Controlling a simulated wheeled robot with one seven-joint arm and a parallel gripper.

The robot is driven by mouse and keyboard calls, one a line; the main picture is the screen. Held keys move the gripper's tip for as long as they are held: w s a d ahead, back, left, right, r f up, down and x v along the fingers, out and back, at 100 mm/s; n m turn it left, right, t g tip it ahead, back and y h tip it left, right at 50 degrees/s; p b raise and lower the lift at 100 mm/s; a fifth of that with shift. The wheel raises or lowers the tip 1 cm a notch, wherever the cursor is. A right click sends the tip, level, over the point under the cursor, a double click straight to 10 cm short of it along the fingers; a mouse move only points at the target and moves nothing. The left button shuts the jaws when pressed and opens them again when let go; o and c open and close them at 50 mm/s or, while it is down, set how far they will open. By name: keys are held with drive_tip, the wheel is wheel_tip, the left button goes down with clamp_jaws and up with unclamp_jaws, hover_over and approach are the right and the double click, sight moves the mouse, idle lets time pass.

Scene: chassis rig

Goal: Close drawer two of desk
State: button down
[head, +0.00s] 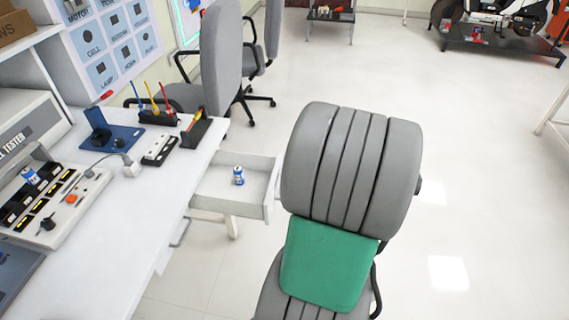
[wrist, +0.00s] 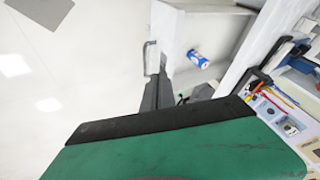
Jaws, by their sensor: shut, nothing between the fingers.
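The white desk (head: 150,210) stands at the left of the head view. One of its drawers (head: 268,190) is pulled out, with a blue-and-white battery (head: 238,176) standing inside. No number shows on it. The wrist view also shows the open drawer (wrist: 205,25) and the battery (wrist: 198,59). My gripper (wrist: 157,82) is in the wrist view, its dark fingers shut and empty, close to the drawer's front side. I cannot tell whether they touch it. In the head view my gripper is hidden.
Desktop items include a black pen holder (head: 195,130), a blue stand (head: 112,137) and a tester panel (head: 45,205). Grey office chairs (head: 222,60) stand behind the drawer. My own grey and green arm covers the middle of the head view. The floor (head: 480,150) to the right is open.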

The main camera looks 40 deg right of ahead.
drive_tip(key=s+d+m+t, duration=0.1)
drive_tip(key=s+d, duration=0.1)
drive_tip(key=d, duration=0.3)
drive_tip(key=shift+h, duration=0.3)
drive_tip(key=w+f, duration=0.2)
drive_tip(key=w, duration=0.1)
drive_tip(key=w+a+f, duration=0.1)
drive_tip(key=w+f, duration=0.1)
drive_tip(key=f, duration=0.1)
drive_tip(key=w+a+f+b, duration=0.1)
drive_tip(key=w+f, duration=0.1)
drive_tip(key=w, duration=0.1)
drive_tip(key=shift+w+a+f, duration=0.1)
drive_tip(key=shift+w+f, duration=0.05)
drive_tip(key=shift+w, duration=0.2)
